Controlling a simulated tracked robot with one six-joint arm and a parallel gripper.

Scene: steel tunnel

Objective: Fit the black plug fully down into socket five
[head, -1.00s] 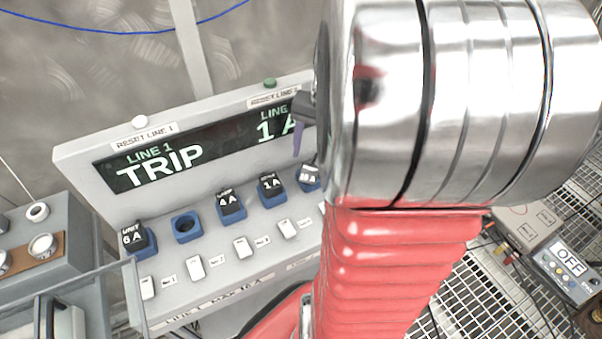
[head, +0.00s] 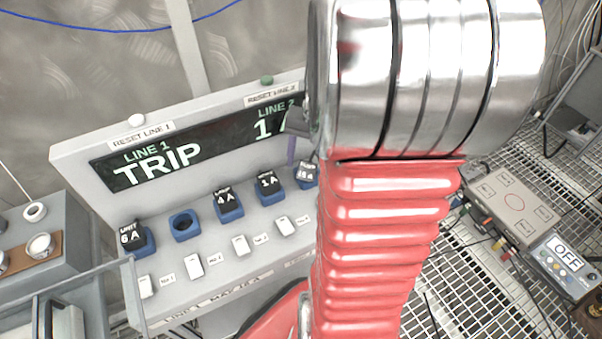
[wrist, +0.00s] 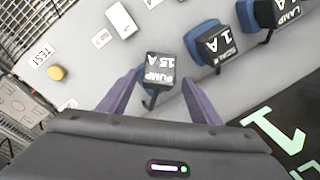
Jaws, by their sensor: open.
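The black plug labelled PUMP 15 A (head: 306,172) is at the blue socket fifth from the left, with blue showing under it in the head view. It also shows in the wrist view (wrist: 159,70), in the gap between my open finger tips. My gripper (wrist: 160,88) has one purple finger on each side of the plug. I cannot tell whether either finger touches it, nor how deep it sits. In the head view one purple finger (head: 291,150) shows beside the plug; my arm hides the rest.
Black plugs UNIT 6 A (head: 131,235), LAMP 4 A (head: 226,201) and SIGN 1 A (head: 267,184) stand along the row. The second blue socket (head: 184,226) is empty. The display (head: 160,166) reads TRIP for line 1. A meter (head: 563,258) at right reads OFF.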

